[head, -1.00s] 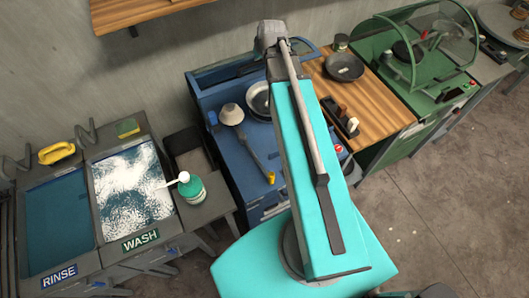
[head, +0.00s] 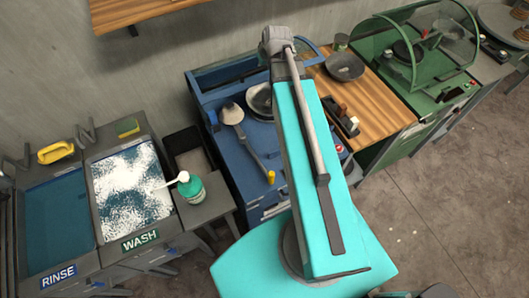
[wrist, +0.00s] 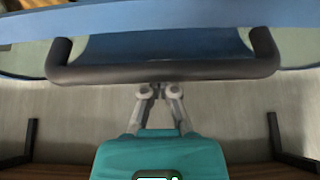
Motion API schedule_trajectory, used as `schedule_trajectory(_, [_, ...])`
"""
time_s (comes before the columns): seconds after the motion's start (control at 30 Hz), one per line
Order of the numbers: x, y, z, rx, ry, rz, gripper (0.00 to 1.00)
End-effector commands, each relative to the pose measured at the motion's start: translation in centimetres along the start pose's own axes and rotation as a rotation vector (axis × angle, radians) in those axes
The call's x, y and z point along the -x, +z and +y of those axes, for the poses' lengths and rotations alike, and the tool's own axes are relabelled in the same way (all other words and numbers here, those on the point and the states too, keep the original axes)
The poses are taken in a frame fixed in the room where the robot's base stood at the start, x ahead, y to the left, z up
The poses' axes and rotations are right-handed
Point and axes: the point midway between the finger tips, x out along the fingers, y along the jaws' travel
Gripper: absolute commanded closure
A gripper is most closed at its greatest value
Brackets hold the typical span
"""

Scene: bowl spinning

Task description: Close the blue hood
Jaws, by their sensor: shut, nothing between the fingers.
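The blue hood (head: 228,70) is at the back of the blue station (head: 215,100), raised, with its clear pane and blue frame partly hidden behind my arm. In the wrist view, the hood's blue edge (wrist: 160,18) runs across the top, with a dark bar handle (wrist: 160,72) fixed to it. My gripper (wrist: 160,90) is shut and empty. Its fingertips are at the middle of the handle's lower side in the picture; I cannot tell whether they touch it. In the head view my gripper is hidden.
A pan (head: 258,98) and a long-handled tool (head: 245,140) lie on the blue station. To its right are a wooden counter (head: 375,90) with a dark bowl (head: 345,67) and a green hooded station (head: 440,95). Wash and rinse sinks stand left. A wall is close behind.

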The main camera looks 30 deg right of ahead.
Motion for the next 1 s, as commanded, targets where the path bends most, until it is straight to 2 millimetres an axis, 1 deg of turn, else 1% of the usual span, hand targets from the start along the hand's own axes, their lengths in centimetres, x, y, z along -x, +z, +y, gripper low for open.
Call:
schedule_trajectory(0.03, [0.1,0.6,-0.1,0.0,0.0,-0.002,1.0])
schedule_trajectory(0.2, [0.5,1.4,0.0,0.0,0.0,-0.002,1.0])
schedule_trajectory(0.73, [0.5,1.6,0.0,0.0,0.0,-0.001,1.0])
schedule_trajectory(1.0, [0.5,2.6,0.0,0.001,0.0,-0.001,1.0])
